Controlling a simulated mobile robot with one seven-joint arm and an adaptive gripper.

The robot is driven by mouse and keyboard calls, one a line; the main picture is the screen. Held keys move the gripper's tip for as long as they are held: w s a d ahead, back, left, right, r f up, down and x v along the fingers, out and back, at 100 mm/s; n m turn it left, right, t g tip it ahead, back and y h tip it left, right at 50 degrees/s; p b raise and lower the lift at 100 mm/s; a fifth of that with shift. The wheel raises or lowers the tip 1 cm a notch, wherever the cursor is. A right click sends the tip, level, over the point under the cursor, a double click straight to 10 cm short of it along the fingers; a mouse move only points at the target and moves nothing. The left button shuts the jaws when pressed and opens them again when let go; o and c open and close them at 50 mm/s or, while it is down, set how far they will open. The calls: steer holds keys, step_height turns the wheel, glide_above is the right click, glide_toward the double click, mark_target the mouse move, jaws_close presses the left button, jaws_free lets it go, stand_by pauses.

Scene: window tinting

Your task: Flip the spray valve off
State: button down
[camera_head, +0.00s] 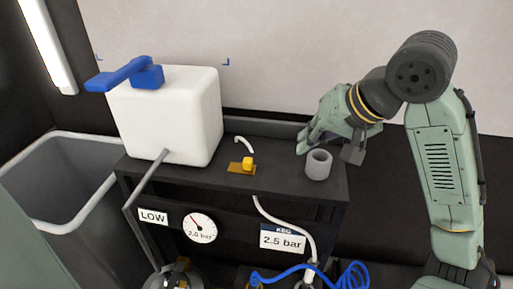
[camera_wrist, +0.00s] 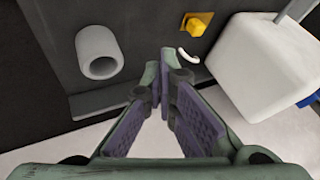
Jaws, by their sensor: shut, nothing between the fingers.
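A small yellow knob (camera_head: 248,162) stands on a brass plate on the dark cart top, between the white box and the grey cup. It looks like the spray valve, but no label on it can be read. In the wrist view the yellow knob (camera_wrist: 196,25) is at the top, beyond the fingertips and a little to their right. A short curved white tube (camera_head: 245,143) rises behind it. My gripper (camera_head: 304,145) is above the back right of the cart, to the right of the knob and apart from it. Its fingers (camera_wrist: 165,68) are shut and empty.
A white box (camera_head: 190,115) with a blue handle (camera_head: 130,74) on top stands left on the cart. A grey hollow cup (camera_head: 318,165) is close to my gripper. Pressure gauge (camera_head: 200,228) and "2.5 bar" sign (camera_head: 283,240) are on the front. A grey bin (camera_head: 65,160) stands left.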

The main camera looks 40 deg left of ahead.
mark_target(251, 158)
steer(key=shift+d, duration=0.1)
steer(key=b+x, duration=0.8)
steer(key=x, duration=0.2)
steer(key=shift+f, duration=0.25)
steer(key=a, duration=0.1)
steer(key=s+a, duration=0.1)
steer(key=a, duration=0.1)
steer(key=shift+s+r+b, duration=0.2)
steer(key=shift+r+b, duration=0.05)
steer(key=shift+b, duration=0.15)
steer(key=shift+s+a, duration=0.1)
steer(key=shift+a, duration=0.25)
steer(key=a, duration=0.1)
steer(key=s+a, duration=0.1)
steer(key=a+p, duration=0.1)
steer(key=shift+s+r, duration=0.15)
steer(key=shift+s, duration=0.15)
steer(key=shift+a, duration=0.15)
steer(key=shift+w, duration=0.1)
